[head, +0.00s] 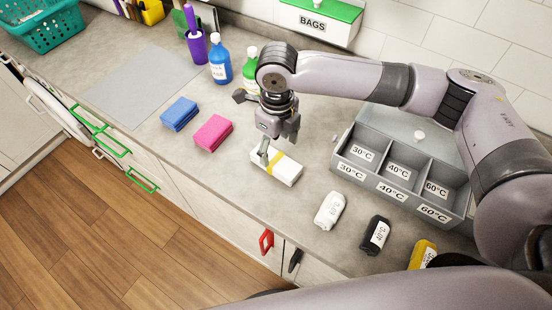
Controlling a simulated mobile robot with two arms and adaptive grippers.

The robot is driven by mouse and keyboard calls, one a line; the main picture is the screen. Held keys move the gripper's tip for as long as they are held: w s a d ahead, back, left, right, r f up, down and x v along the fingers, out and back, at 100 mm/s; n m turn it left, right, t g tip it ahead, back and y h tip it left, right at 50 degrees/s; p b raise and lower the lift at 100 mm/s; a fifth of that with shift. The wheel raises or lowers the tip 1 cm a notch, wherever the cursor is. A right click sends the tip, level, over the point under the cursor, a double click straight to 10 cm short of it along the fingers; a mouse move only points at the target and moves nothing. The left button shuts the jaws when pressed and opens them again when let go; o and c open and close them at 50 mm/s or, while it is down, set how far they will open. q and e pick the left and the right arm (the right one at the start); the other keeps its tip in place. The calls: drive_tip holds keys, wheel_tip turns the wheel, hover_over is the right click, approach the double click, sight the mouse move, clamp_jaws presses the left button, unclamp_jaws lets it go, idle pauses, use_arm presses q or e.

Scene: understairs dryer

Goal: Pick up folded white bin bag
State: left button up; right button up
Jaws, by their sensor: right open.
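The folded white bin bag (288,173) appears to be the flat white bundle with a yellow band, lying on the grey counter at the centre of the head view. My right gripper (275,146) is open directly above it, pointing down. One finger reaches down over the bundle's left part near the band. I cannot tell whether that finger touches it. Part of the bundle's top is hidden by the finger. My left gripper is not in view.
A grey three-compartment box (400,180) stands to the right. White (330,211), black (375,236) and yellow (422,254) labelled rolls lie in front. Blue (220,62) and green (250,70) bottles stand behind. The counter's front edge is close.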

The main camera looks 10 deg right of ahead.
sight(276, 160)
drive_tip(key=shift+f, duration=0.45)
wheel_tip(276, 160, down, 5)
drive_tip(key=shift+s+a+r+p, duration=0.1)
drive_tip(key=shift+s+a+p, duration=0.05)
drive_tip(key=shift+p, duration=0.85)
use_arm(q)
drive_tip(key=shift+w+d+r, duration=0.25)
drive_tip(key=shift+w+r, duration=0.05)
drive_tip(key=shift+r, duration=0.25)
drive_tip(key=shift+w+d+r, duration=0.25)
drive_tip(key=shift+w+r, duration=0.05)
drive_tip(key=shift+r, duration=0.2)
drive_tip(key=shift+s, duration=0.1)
use_arm(e)
drive_tip(key=shift+c, duration=0.3)
drive_tip(key=shift+c, duration=0.6)
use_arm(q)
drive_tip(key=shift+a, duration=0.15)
use_arm(e)
drive_tip(key=c, duration=0.8)
